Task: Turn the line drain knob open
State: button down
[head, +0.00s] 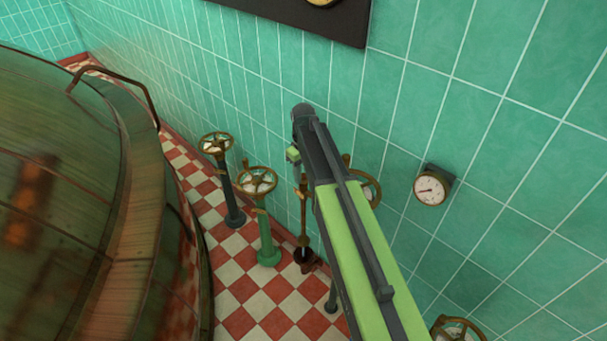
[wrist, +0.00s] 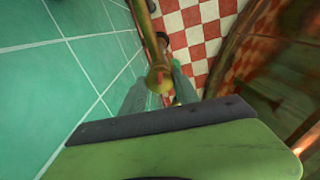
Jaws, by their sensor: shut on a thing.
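The line drain knob (wrist: 158,80) looks like a brass piece with a small red mark, at the top of a brass pipe in the wrist view. My gripper (wrist: 161,90) has one finger on each side of it and is shut on it. In the head view a thin brass stand (head: 303,205) rises from a dark base by the wall, just below the end of my arm. The fingertips and the knob's top are mostly hidden there, so I cannot tell how far the knob is turned.
Brass handwheels on posts (head: 215,145) (head: 257,181) stand left of the stand. Another handwheel (head: 372,190) is partly behind my arm. A gauge (head: 431,189) hangs on the green tiled wall. A large copper kettle (head: 60,200) fills the left. Checkered floor lies between.

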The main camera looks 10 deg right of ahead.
aim_at(303, 176)
jog(key=shift+n, duration=1.8)
jog(key=c, duration=0.9)
grip_release()
jog(key=shift+r, duration=0.1)
notch_tip(303, 176, up, 17)
jog(key=p, duration=1.7)
